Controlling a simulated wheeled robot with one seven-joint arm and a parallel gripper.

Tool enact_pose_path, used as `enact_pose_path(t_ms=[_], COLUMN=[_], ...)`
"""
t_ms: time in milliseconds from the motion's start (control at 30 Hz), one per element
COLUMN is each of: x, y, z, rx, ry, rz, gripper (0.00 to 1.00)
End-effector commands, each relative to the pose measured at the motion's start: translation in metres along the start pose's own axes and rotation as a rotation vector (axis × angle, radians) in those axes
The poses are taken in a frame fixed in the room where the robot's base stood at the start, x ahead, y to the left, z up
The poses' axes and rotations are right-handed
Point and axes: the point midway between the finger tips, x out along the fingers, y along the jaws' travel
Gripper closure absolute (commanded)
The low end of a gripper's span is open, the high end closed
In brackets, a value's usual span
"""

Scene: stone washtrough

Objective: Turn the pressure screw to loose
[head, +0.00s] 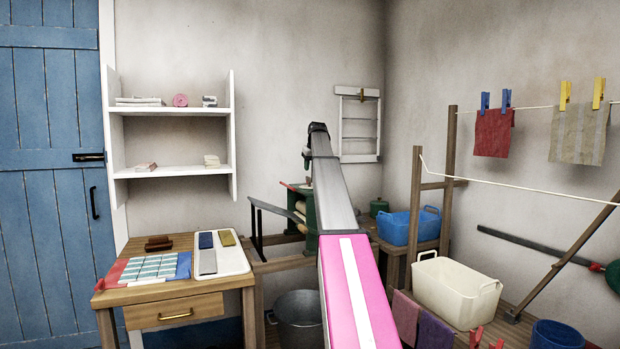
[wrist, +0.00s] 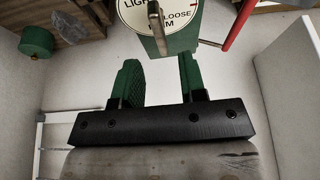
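In the wrist view, a white round dial (wrist: 182,10) sits on the green frame of the mangle, cut by the top edge. In the head view, the green mangle (head: 309,205) with pale rollers stands partly behind my arm, which hides the screw and my gripper's fingers.
A red bar (wrist: 238,25) rises right of the dial in the wrist view. A wooden table (head: 175,290) stands at left, a metal bucket (head: 298,315) below the mangle. Blue (head: 410,228) and cream tubs (head: 455,290) are at right, under a clothesline (head: 530,188).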

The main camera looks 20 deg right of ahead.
Motion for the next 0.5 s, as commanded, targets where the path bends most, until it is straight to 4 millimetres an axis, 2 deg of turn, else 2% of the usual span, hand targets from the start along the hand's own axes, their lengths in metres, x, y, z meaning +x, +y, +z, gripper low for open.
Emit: enact_pose_path(t_ms=[200, 333, 500], x=[0.039, 0.051, 0.055], y=[0.0, 0.0, 0.0], z=[0.0, 0.0, 0.0], rx=[0.0, 0.0, 0.0], ry=[-0.001, 0.0, 0.001], rz=[0.0, 0.0, 0.0], gripper=[0.62, 0.62, 0.62])
